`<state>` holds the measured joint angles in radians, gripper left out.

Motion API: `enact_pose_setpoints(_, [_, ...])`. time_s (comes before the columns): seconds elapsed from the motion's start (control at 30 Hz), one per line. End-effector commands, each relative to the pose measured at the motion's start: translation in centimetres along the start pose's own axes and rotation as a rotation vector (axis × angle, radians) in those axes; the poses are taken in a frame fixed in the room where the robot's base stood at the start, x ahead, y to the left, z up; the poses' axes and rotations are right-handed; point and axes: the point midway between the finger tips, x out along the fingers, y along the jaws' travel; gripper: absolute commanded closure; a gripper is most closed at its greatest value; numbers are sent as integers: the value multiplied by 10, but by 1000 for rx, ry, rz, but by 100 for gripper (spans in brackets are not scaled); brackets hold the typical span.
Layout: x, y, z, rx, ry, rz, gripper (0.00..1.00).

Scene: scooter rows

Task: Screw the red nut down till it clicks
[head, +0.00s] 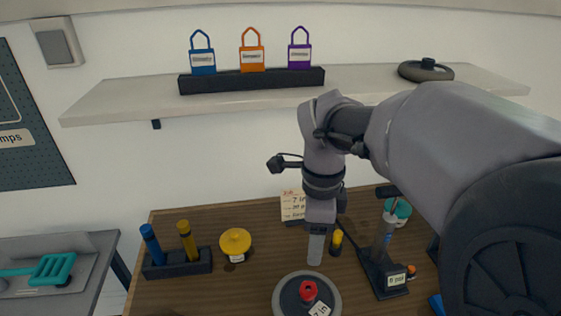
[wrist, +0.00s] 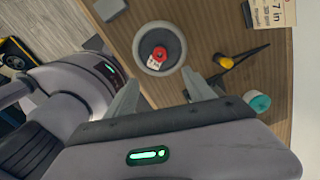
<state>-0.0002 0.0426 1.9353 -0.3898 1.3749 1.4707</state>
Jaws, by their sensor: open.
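A white tag (head: 319,309) lies beside the nut. In the wrist view the red nut (wrist: 160,53) shows on the disc (wrist: 168,34), ahead of the fingers. My gripper (wrist: 162,88) is open and empty, its two fingers spread apart. In the head view my gripper (head: 315,248) is above and behind the disc, apart from the nut; only one finger shows clearly.
A yellow round-topped object (head: 235,241) and a dark rack (head: 178,264) with blue and yellow handles stand left. A black stand (head: 384,275), a teal-topped jar (head: 398,212) and a small yellow-and-black item (head: 336,242) are right. A card (head: 293,205) stands behind. A shelf (head: 130,98) overhangs.

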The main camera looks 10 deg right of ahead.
Motion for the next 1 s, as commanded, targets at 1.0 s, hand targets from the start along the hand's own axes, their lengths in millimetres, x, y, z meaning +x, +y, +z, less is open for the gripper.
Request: enact_pose_setpoints(1.0, [64,-3,2,-454,1,5,46])
